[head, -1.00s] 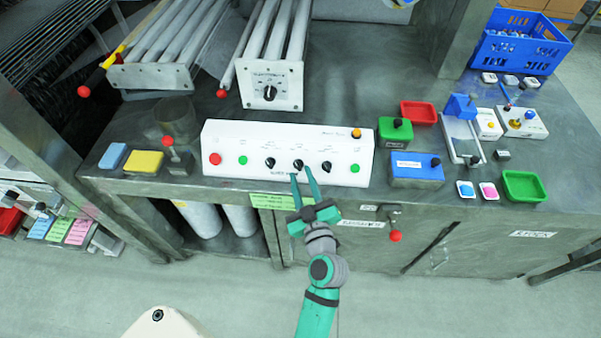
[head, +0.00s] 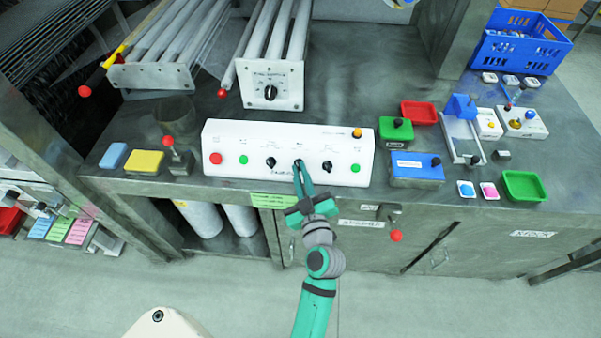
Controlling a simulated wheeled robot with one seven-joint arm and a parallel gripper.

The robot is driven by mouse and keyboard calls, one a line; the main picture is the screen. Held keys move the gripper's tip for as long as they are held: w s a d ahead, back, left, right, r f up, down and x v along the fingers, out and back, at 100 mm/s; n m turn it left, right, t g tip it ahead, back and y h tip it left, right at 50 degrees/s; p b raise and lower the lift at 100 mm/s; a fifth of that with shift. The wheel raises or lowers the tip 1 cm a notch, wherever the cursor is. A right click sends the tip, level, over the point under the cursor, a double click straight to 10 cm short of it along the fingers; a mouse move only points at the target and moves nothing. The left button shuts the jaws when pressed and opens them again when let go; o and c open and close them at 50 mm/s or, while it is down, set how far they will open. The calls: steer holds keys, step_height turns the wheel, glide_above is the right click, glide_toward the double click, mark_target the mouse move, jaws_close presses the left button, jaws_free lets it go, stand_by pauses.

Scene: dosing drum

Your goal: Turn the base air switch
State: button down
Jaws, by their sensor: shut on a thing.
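The white control panel (head: 225,137) stands on the metal bench in the head view. It carries a red button (head: 215,158), green buttons at both sides and a row of black rotary knobs. The left knob (head: 271,162) and the right knob (head: 327,167) are clear of my gripper. My gripper (head: 300,172) reaches up from below, with its fingers close together and shut on the middle black knob (head: 298,161). The fingers hide most of that knob. The panel's small lettering is too blurred to read, so I cannot tell which knob is the base air switch.
A box with a black dial (head: 270,92) and long tubes stands behind the panel. A red-knobbed lever (head: 168,141) is to the left. Green (head: 395,130), red and blue boxes (head: 418,169) stand close on the right. A red-tipped handle (head: 396,236) juts from the bench front.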

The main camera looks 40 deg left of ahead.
steer(key=shift+s+f+m, duration=0.1)
steer(key=shift+f+m, duration=0.05)
steer(key=shift+m, duration=0.25)
steer(key=shift+s+a+f+m+t+h, duration=0.1)
steer(key=shift+m+t+h, duration=0.4)
steer(key=shift+m+t, duration=0.5)
steer(key=shift+a+m+t+h, duration=0.1)
steer(key=shift+m+t+h, duration=0.65)
steer(key=shift+m, duration=0.9)
steer(key=shift+a+m+t+h, duration=0.1)
steer(key=shift+m+t+h, duration=0.65)
steer(key=shift+m, duration=0.9)
steer(key=shift+s+a+m+t+h, duration=0.15)
steer(key=shift+m+h, duration=1)
steer(key=shift+m, duration=0.35)
steer(key=shift+s+a+m+t+h, duration=0.1)
steer(key=shift+a+m+t+h, duration=0.05)
steer(key=shift+m+h, duration=1.2)
steer(key=shift+a+m+h, duration=0.15)
steer(key=shift+m+h, duration=0.15)
steer(key=shift+m, duration=0.65)
steer(key=c, duration=1.9)
jaws_free()
steer(key=shift+o, duration=0.2)
steer(key=shift+s+r, duration=0.2)
steer(key=shift+s, duration=0.3)
steer(key=v, duration=1)
